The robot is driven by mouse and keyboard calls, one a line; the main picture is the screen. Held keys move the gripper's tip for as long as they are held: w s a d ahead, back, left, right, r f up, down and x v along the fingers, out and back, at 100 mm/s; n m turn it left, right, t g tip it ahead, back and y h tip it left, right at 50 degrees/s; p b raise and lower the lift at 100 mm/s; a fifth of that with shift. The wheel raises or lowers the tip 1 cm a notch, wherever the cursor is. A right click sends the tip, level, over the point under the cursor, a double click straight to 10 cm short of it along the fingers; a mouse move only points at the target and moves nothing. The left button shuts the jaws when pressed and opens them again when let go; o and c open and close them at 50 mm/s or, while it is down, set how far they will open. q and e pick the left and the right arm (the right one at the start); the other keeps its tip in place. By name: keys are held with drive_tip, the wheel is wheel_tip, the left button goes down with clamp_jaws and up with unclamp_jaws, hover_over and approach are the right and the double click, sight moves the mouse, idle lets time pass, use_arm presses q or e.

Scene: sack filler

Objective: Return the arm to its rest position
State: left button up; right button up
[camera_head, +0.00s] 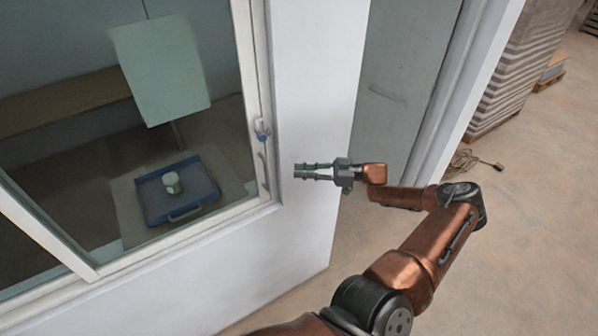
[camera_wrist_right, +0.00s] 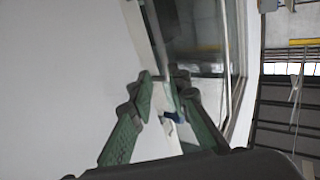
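My right arm (camera_head: 425,245) is copper-coloured and reaches in from the lower right of the head view. Its right gripper (camera_head: 298,170) points left, in front of the white wall beside the window frame. In the right wrist view, the two green fingers of the gripper (camera_wrist_right: 164,84) stand apart with nothing held between them. The window handle (camera_head: 263,170) is a little left of the fingertips in the head view, and I cannot tell the depth between them. My left gripper is not in view.
Behind the window glass, a blue tray (camera_head: 150,205) holds a white and green container (camera_head: 172,182). A white wall (camera_head: 310,100) stands close to the gripper. Stacked sacks (camera_head: 520,70) and a cable (camera_head: 465,160) are at the right.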

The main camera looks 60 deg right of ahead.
idle(0.3)
